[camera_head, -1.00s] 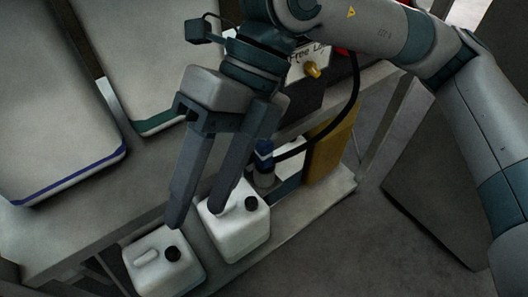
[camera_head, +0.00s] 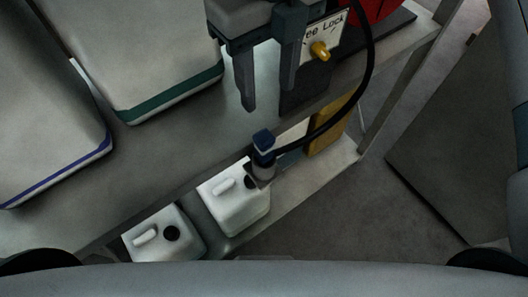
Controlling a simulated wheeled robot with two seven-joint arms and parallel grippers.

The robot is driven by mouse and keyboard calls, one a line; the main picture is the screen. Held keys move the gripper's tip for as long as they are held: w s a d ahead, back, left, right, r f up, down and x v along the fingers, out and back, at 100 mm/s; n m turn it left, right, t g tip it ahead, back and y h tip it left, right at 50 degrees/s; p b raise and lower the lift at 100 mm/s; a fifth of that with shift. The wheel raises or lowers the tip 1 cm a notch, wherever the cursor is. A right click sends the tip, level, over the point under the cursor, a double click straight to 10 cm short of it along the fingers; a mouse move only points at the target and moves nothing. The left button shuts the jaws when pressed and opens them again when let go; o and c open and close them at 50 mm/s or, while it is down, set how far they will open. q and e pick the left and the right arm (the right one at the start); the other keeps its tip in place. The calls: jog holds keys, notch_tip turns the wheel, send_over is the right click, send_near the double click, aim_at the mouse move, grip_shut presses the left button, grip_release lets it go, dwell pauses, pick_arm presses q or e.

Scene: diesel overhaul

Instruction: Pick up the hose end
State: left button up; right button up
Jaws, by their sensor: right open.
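The hose end is a blue connector (camera_head: 263,142) with a grey collar below it, at the end of a black hose (camera_head: 343,115). It stands upright beside the bench edge, just above a white jug. The hose curves from it up and to the right. My right gripper (camera_head: 268,98) is above the hose end in the picture, its two dark fingers apart and pointing down. Nothing is between them, and they do not appear to touch the connector. My left gripper is not in view.
Two white jugs, one left (camera_head: 162,238) and one right (camera_head: 234,198), stand on a lower shelf. Large containers with a green stripe (camera_head: 160,60) and a purple stripe (camera_head: 50,130) are on the bench at left. A sign with a yellow knob (camera_head: 320,50) is near the gripper.

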aim_at(264, 136)
notch_tip(264, 136, down, 5)
jog(key=shift+s+r+p, duration=0.1)
jog(key=shift+r+p, duration=0.1)
jog(key=shift+p, duration=0.8)
notch_tip(264, 136, down, 6)
jog(key=shift+f+p, duration=0.25)
jog(key=shift+p, duration=0.95)
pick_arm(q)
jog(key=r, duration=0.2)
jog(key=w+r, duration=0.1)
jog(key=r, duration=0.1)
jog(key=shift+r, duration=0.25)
pick_arm(e)
jog(key=shift+f, duration=0.35)
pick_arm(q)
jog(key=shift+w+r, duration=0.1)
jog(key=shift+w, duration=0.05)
pick_arm(e)
jog(key=shift+a+f+p, duration=0.1)
jog(key=shift+f+p, duration=0.3)
jog(key=shift+p, duration=0.2)
notch_tip(264, 136, down, 4)
jog(key=shift+s+a+r+p, duration=0.1)
jog(key=shift+a+r+p, duration=0.05)
jog(key=shift+p, duration=1)
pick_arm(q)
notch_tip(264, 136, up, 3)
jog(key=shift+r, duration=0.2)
pick_arm(e)
jog(key=shift+f, duration=0.35)
